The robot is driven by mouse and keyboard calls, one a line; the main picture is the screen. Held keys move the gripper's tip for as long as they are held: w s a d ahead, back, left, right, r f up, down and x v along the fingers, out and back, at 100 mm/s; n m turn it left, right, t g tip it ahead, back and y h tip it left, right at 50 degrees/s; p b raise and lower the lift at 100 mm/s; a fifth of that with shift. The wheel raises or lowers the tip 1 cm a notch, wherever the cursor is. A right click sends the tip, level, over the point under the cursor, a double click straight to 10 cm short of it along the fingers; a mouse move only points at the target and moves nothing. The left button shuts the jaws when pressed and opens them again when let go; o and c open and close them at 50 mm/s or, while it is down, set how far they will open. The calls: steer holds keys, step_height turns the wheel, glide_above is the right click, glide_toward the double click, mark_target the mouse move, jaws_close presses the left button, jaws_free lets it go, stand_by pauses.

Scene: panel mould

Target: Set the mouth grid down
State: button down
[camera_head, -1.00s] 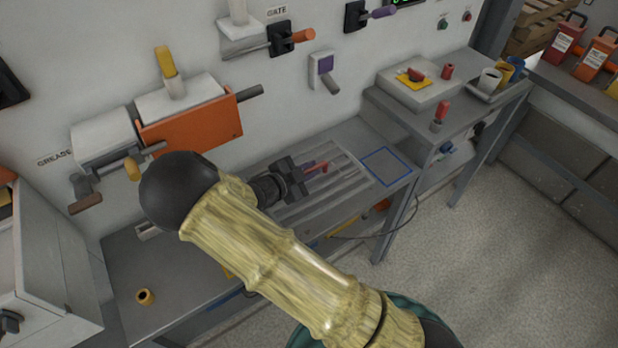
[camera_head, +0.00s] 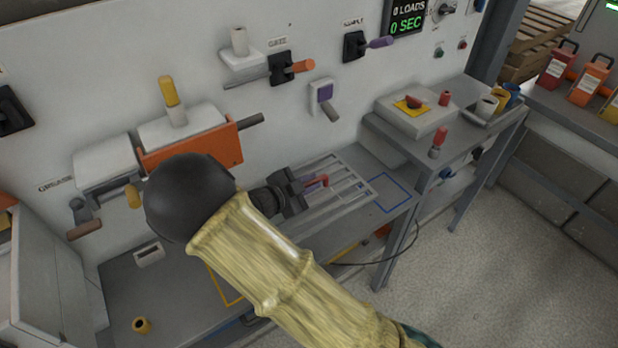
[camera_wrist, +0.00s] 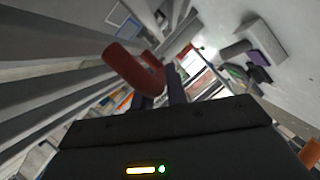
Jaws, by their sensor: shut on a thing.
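The mouth grid (camera_head: 352,186) is a pale grey frame of long parallel bars with a red handle (camera_head: 323,180). My gripper (camera_head: 306,186) is shut on the handle. The grid is over the right part of the grey bench, its right end close to a blue outlined square (camera_head: 392,193). I cannot tell whether a gap separates it from the bench. In the wrist view the red handle (camera_wrist: 135,70) stands just ahead of the jaws, with the grid's grey bars (camera_wrist: 50,75) to the left. My arm hides the grid's near left part.
A yellow outline (camera_head: 228,290) marks the bench left of my arm. A small brass-coloured ring (camera_head: 141,325) and a grey slotted block (camera_head: 149,254) are also there. The wall carries an orange box (camera_head: 190,147) and levers. A higher side table (camera_head: 440,140) stands right.

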mark_target(366, 192)
steer(key=shift+d+r, duration=0.1)
